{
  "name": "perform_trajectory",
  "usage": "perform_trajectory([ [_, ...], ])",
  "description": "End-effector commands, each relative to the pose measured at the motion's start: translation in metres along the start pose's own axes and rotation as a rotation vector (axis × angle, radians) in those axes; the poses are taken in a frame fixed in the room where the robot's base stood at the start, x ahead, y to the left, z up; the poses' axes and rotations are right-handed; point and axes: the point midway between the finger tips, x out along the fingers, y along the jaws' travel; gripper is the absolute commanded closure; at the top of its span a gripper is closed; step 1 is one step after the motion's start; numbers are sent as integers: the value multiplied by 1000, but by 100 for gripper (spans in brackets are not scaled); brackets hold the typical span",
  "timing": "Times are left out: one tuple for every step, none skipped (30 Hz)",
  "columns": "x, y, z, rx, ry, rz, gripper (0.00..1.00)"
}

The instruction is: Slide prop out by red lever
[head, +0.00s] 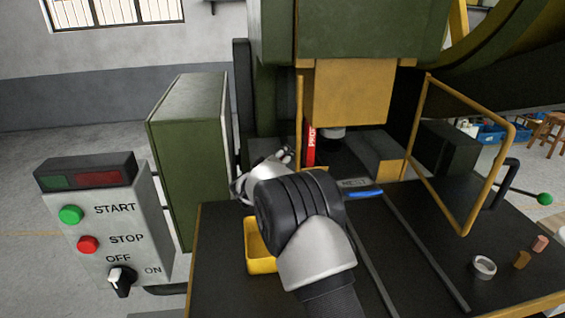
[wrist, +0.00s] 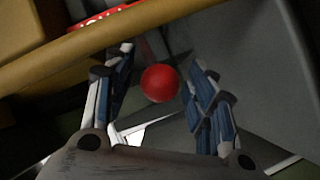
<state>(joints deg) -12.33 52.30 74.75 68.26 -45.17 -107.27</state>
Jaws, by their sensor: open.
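The red prop (head: 309,143) with white lettering stands upright under the yellow ram of the press, partly hidden. In the wrist view a strip of red with white marks (wrist: 100,15) shows behind a yellow bar. A red ball knob (wrist: 160,84), seemingly the red lever's end, lies between my open fingers in the wrist view. I cannot tell its depth or whether a finger touches it. My gripper (wrist: 158,92) is open and empty. In the head view my gripper (head: 287,154) is left of the prop, and the knob is hidden there.
Yellow guard bars (head: 466,232) frame the press. A yellow bin (head: 259,248) sits below my arm. A blue-handled tool (head: 364,194) lies on the dark table, with small parts (head: 484,267) at right. A START/STOP panel (head: 110,225) and green cabinet (head: 188,150) stand left.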

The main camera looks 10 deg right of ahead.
Motion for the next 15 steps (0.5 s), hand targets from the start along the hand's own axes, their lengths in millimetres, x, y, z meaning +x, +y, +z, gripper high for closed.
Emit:
perform_trajectory([
  [0,0,0,0,0,0,49],
  [0,0,0,0,0,0,49],
  [0,0,0,0,0,0,49],
  [0,0,0,0,0,0,49],
  [0,0,0,0,0,0,49],
  [0,0,0,0,0,0,52],
  [0,0,0,0,0,0,54],
  [0,0,0,0,0,0,56],
  [0,0,0,0,0,0,58],
  [0,0,0,0,0,0,60],
  [0,0,0,0,0,0,62],
  [0,0,0,0,0,0,65],
  [0,0,0,0,0,0,67],
  [0,0,0,0,0,0,69],
  [0,0,0,0,0,0,72],
])
